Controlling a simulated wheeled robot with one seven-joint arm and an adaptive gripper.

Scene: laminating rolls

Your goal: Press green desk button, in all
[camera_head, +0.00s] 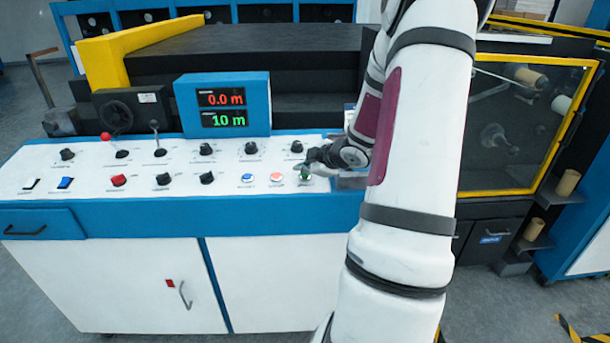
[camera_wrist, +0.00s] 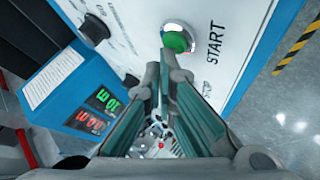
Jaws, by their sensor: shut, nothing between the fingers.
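The green button (camera_head: 305,177) is at the right end of the row of round buttons on the white control panel. My gripper (camera_head: 312,168) is right at it and partly covers it in the head view. In the wrist view the green button (camera_wrist: 177,41) sits in a silver ring beside the word START. The shut, empty fingertips (camera_wrist: 164,66) are at its lower edge in that view. I cannot tell whether they touch it.
A blue button (camera_head: 248,177) and a red button (camera_head: 277,177) lie left of the green one. Black knobs (camera_head: 251,147) stand behind them. A display box (camera_head: 222,105) reads 0.0 m in red and 10 m in green. A yellow-framed machine window (camera_head: 520,125) is at right.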

